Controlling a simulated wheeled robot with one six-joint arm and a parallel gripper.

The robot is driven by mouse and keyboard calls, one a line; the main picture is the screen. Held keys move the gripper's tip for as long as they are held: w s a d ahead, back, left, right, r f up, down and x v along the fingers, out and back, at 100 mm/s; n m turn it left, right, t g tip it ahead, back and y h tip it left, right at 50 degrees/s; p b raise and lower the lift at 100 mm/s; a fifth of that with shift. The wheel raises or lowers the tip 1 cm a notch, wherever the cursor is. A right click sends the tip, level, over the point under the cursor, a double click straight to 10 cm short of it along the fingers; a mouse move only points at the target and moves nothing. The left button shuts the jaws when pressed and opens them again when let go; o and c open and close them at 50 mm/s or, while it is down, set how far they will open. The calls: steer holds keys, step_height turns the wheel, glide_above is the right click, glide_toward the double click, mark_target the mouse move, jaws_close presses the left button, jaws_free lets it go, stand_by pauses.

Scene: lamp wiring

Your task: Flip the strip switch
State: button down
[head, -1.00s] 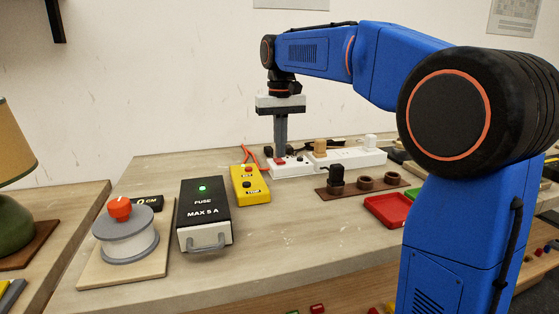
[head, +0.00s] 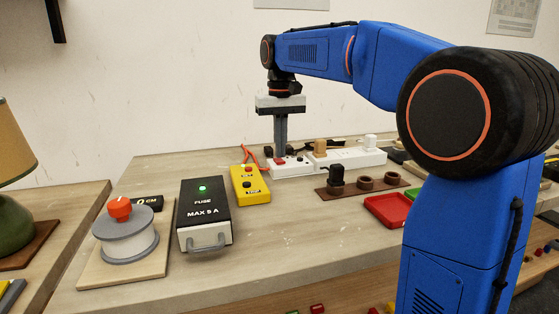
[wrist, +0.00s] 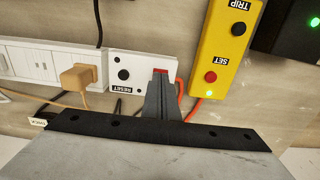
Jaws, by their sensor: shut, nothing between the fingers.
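The white power strip (head: 352,158) lies along the back of the workbench. Its left end in the head view carries a red switch (head: 280,161); that end also shows in the wrist view (wrist: 106,84), with black buttons and a RESET label. My gripper (head: 280,155) is shut and empty and points straight down over the red switch. In the wrist view its fingertips (wrist: 160,74) overlap the red switch (wrist: 163,70) and hide most of it. I cannot tell whether they touch it or which way the switch is set.
A yellow TRIP box (head: 250,184) and a black fuse box (head: 204,213) with a green light stand to the left. An orange plug (wrist: 78,76) sits in the strip. A brown socket holder (head: 350,188) and red tray (head: 388,210) lie in front.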

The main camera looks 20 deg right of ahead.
mark_target(281, 161)
steer(key=shift+f, duration=0.7)
stand_by(0.7)
steer(key=shift+r, duration=3.5)
